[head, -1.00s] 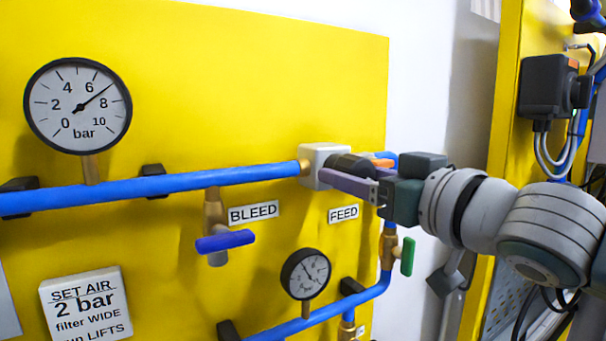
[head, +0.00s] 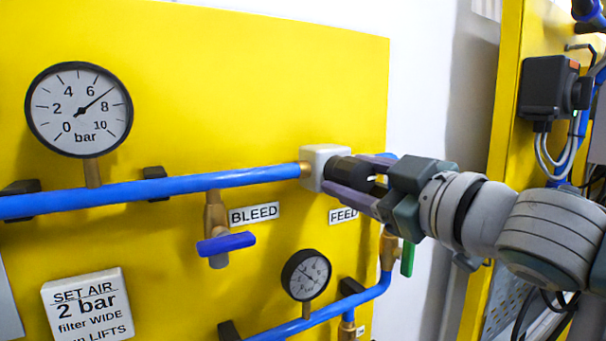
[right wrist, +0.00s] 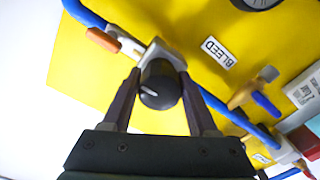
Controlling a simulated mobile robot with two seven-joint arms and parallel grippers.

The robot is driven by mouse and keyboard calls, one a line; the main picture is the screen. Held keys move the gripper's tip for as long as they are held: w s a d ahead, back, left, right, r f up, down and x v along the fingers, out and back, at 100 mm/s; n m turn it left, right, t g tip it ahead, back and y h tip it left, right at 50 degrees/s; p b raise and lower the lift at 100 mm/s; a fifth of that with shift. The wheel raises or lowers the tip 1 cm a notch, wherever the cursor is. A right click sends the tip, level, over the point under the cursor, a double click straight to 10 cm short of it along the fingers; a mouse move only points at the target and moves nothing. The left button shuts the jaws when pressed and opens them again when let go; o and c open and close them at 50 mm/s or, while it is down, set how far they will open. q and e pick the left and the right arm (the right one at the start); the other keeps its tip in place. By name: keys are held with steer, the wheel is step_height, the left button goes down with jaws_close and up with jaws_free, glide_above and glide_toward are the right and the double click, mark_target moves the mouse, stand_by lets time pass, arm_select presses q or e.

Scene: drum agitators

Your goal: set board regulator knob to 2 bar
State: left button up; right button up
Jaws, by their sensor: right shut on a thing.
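The black regulator knob (head: 345,168) sticks out of a pale grey regulator body (head: 318,160) on the blue pipe. My right gripper (head: 362,180) is shut on the knob, a finger on either side. In the right wrist view the knob (right wrist: 160,88), with a white pointer line, sits between the two fingers of my right gripper (right wrist: 160,92). The large gauge (head: 79,109) reads about 7 bar. The small gauge (head: 306,275) has its needle toward the upper left; its numbers are too small to read surely. My left gripper is out of view.
A label (head: 87,304) says SET AIR 2 bar. A blue-handled valve (head: 226,243) hangs near the BLEED label (head: 255,214). A green valve handle (head: 407,258) is just below my right gripper. An orange handle (right wrist: 104,40) lies beside the regulator.

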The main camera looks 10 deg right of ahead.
steer(key=n, duration=0.4)
steer(key=shift+n, duration=0.9)
steer(key=o, duration=1.3)
steer(key=shift+o, duration=0.2)
